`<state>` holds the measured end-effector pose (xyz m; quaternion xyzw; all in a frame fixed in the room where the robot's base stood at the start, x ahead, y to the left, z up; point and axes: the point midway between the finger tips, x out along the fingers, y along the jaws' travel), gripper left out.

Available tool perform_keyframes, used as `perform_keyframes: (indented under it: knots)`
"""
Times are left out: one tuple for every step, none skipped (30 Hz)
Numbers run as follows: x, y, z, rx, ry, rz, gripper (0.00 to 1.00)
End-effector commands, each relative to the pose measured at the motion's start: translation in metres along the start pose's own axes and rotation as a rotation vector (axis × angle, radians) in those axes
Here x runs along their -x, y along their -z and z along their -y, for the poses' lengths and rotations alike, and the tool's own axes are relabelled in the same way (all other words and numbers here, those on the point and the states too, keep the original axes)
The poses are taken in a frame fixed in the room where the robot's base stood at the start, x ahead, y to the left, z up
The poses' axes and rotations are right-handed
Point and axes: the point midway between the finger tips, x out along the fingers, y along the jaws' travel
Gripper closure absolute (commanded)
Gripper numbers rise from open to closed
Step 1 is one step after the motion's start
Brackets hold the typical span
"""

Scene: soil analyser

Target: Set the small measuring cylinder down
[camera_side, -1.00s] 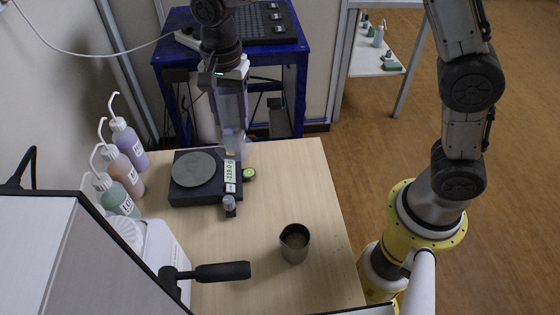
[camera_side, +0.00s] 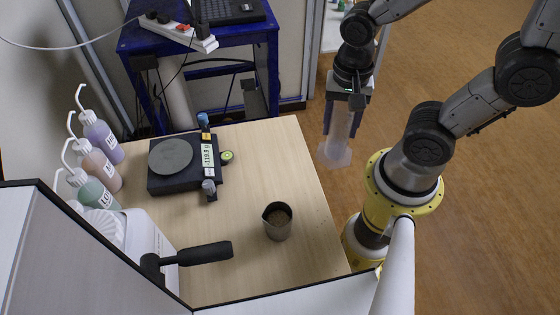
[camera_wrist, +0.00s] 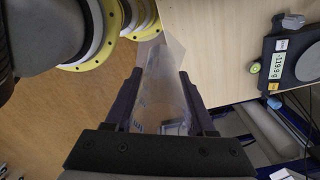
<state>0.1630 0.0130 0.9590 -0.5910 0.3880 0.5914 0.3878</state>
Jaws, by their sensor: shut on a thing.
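My gripper (camera_side: 343,122) is shut on the small measuring cylinder (camera_side: 338,147), a clear see-through tube with a flared foot at its lower end. It hangs nearly upright past the table's right edge, beside the yellow-ringed base of my arm. In the wrist view the cylinder (camera_wrist: 160,92) lies between the two dark fingers (camera_wrist: 158,105), its far end close to the table's edge. Its foot looks clear of any surface.
The wooden table (camera_side: 245,185) has free room at its right side. A metal beaker (camera_side: 277,222) with brown contents stands near the front. A black balance (camera_side: 180,180), several wash bottles (camera_side: 100,137) and a black handle (camera_side: 205,253) are further left.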

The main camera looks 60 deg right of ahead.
Motion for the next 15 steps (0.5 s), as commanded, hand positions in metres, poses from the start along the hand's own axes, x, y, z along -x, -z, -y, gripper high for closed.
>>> perform_keyframes:
  knots:
    - [0.002, 0.003, 0.003, -0.011, 0.003, -0.001, 1.00]
    - [0.002, 0.004, 0.005, -0.014, 0.001, 0.000, 1.00]
    - [0.000, 0.006, 0.008, -0.017, -0.001, 0.000, 1.00]
    - [-0.002, 0.007, 0.012, -0.017, -0.003, 0.001, 1.00]
    - [-0.004, 0.009, 0.016, -0.017, -0.003, 0.001, 1.00]
    - [-0.008, 0.011, 0.023, -0.017, -0.005, 0.002, 1.00]
    - [-0.011, 0.013, 0.029, -0.017, -0.005, 0.002, 1.00]
    - [-0.013, 0.015, 0.034, -0.017, -0.005, 0.002, 1.00]
    - [-0.017, 0.018, 0.042, -0.017, -0.004, 0.001, 1.00]
    - [-0.020, 0.020, 0.048, -0.017, -0.005, 0.002, 1.00]
    - [-0.022, 0.022, 0.053, -0.016, -0.005, 0.002, 1.00]
    - [-0.026, 0.025, 0.061, -0.016, -0.004, 0.001, 1.00]
    - [-0.029, 0.027, 0.067, -0.016, -0.004, 0.001, 1.00]
    - [-0.031, 0.029, 0.072, -0.016, -0.004, 0.001, 1.00]
    - [-0.035, 0.031, 0.080, -0.016, -0.003, 0.001, 1.00]
